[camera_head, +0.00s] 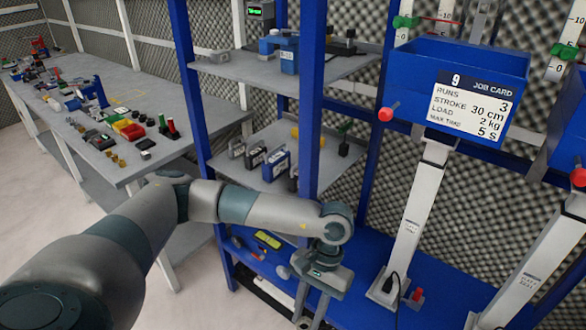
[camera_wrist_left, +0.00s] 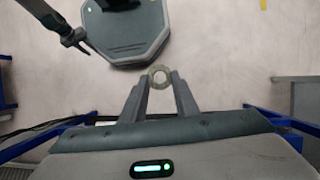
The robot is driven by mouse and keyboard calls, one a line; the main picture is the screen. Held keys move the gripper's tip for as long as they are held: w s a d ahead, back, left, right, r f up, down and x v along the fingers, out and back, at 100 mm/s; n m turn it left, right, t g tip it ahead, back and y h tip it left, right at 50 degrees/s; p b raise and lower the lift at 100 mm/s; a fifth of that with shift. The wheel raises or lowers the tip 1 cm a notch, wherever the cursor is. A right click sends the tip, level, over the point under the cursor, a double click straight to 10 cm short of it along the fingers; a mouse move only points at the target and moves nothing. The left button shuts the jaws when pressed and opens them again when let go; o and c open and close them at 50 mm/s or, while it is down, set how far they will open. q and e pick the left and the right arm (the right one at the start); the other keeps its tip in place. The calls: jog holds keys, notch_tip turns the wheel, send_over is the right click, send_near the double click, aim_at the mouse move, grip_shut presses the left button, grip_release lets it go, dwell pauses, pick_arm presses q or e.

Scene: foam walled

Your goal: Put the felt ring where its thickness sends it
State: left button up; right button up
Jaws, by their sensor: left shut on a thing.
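My left gripper (camera_wrist_left: 160,80) is shut on the felt ring (camera_wrist_left: 159,70), a small pale grey-beige ring with an open middle, held at the fingertips in the left wrist view. In the head view the left gripper (camera_head: 309,310) points down in front of the blue rack's low deck. I cannot make out the ring there; its thickness is hard to judge. In the left wrist view a dark jointed arm, which looks like my right one, ends at the upper left (camera_wrist_left: 76,38); its jaws are too small to read.
A blue bin (camera_head: 460,65) with a job card stands on a white column at right. Grey shelves (camera_head: 235,165) hold several small devices. A long bench (camera_head: 95,125) at left carries many small parts. Small items lie on the blue low deck (camera_head: 350,255). The floor (camera_wrist_left: 225,60) is bare.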

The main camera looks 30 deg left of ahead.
jog(key=shift+w+a, duration=0.15)
jog(key=shift+w, duration=0.1)
pick_arm(q)
jog(key=shift+a, duration=0.1)
pick_arm(e)
jog(key=shift+o, duration=0.9)
pick_arm(q)
jog(key=shift+w+a+n, duration=0.15)
jog(key=shift+w+n, duration=0.05)
jog(key=shift+n, duration=0.2)
jog(key=w+a+n+t+h, duration=0.4)
jog(key=w+a+n, duration=0.5)
jog(key=a+n, duration=0.55)
jog(key=w+a+r+n+t+y, duration=0.1)
jog(key=w+a+r+n, duration=0.1)
jog(key=a+n, duration=0.3)
jog(key=w+a+r+n+t, duration=0.2)
jog(key=a+r+n, duration=0.2)
jog(key=a+n, duration=0.2)
jog(key=w+a+r+n+t+y, duration=0.1)
jog(key=a+r+n, duration=0.3)
jog(key=a+n, duration=0.2)
jog(key=a+b, duration=0.1)
jog(key=a, duration=0.1)
jog(key=shift+w+a+t+y, duration=0.3)
jog(key=shift+w+a+t, duration=0.1)
pick_arm(e)
jog(key=w, duration=0.2)
jog(key=w+a, duration=0.1)
jog(key=shift+r+t, duration=0.4)
